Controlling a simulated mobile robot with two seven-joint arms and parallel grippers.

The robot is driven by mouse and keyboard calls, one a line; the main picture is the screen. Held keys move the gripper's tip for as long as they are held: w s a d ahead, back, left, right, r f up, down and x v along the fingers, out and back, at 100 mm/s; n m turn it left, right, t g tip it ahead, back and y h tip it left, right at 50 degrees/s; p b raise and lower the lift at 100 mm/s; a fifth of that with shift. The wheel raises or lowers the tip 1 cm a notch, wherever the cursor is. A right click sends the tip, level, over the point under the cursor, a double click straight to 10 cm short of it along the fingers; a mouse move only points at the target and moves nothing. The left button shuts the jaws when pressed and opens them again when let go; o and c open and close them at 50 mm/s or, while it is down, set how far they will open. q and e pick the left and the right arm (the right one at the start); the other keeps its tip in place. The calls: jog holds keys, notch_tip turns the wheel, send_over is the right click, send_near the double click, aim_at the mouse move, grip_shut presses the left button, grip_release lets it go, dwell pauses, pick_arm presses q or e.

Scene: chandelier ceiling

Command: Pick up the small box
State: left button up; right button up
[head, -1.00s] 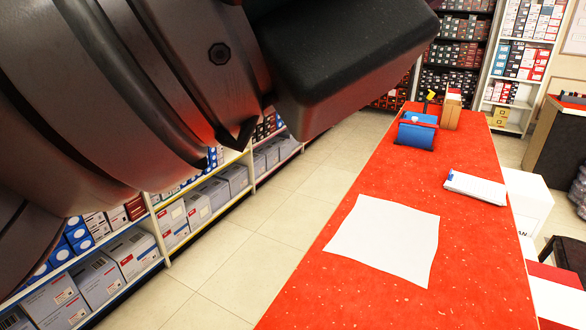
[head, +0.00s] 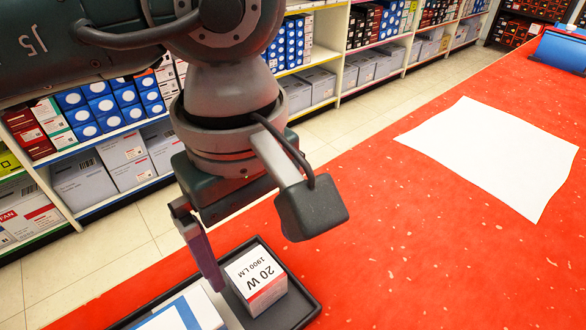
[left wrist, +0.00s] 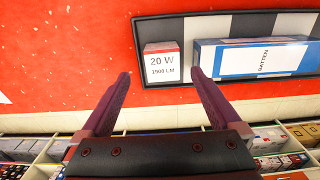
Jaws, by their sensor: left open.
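The small box (head: 258,277) is white with a red band and reads "20 W 1900 LM". It sits in a dark tray (head: 303,312) on the red counter, and it also shows in the left wrist view (left wrist: 161,66). My left gripper (left wrist: 160,74) is open and empty, pointing at the small box, which appears between its fingertips in that view. In the head view one purple finger shows left of the box; the other is hidden behind the wrist parts. I cannot tell the exact gap to the box. My right gripper is not in view.
A longer blue-and-white box marked "BATTEN" (left wrist: 262,60) lies beside the small box in the tray. A white sheet (head: 490,150) lies farther along the red counter (head: 400,260), with a blue object (head: 562,48) beyond. Stocked shelves (head: 330,75) stand across the floor.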

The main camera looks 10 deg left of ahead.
aim_at(256, 271)
pick_arm(q)
jog(key=f, duration=0.5)
jog(key=shift+s+a+f, duration=0.15)
jog(key=shift+s+f, duration=0.05)
jog(key=shift+f, duration=0.15)
jog(key=c, duration=1.4)
jog(key=shift+r, duration=0.15)
jog(key=shift+c, duration=0.2)
